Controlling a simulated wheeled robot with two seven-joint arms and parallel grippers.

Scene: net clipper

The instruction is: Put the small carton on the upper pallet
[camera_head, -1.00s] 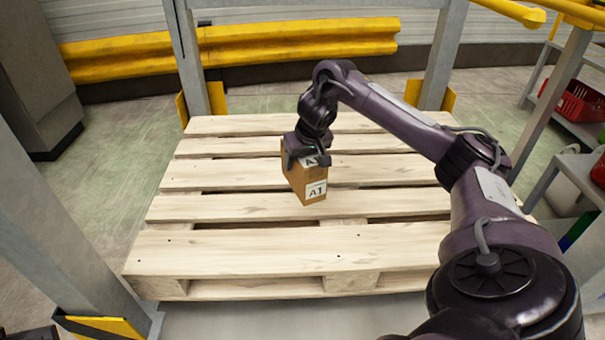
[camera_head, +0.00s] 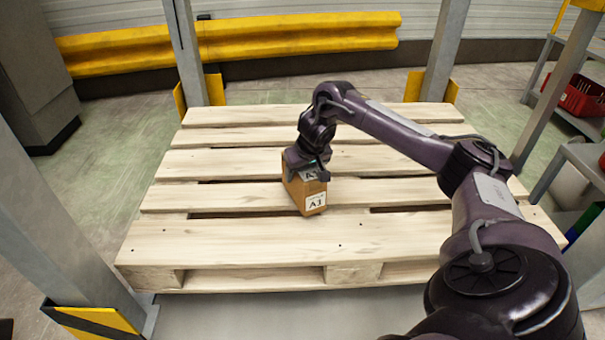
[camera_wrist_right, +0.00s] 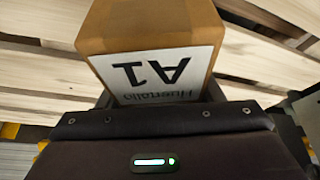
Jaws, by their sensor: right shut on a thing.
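The small carton (camera_head: 308,194) is a brown box with white labels reading A1. In the head view it is at the middle of the wooden pallet (camera_head: 220,240), upright or nearly so. I cannot tell whether its base touches the boards. My right gripper (camera_head: 312,172) is shut on the carton from above. In the right wrist view the carton (camera_wrist_right: 150,25) fills the space beyond the gripper (camera_wrist_right: 160,100), its A1 label upside down. The left gripper is not in view.
Grey posts stand around the pallet, including one (camera_head: 45,215) at the front left. A yellow guard rail (camera_head: 300,35) runs behind. A shelf with a red bin (camera_head: 580,97) is at the right. The pallet boards around the carton are clear.

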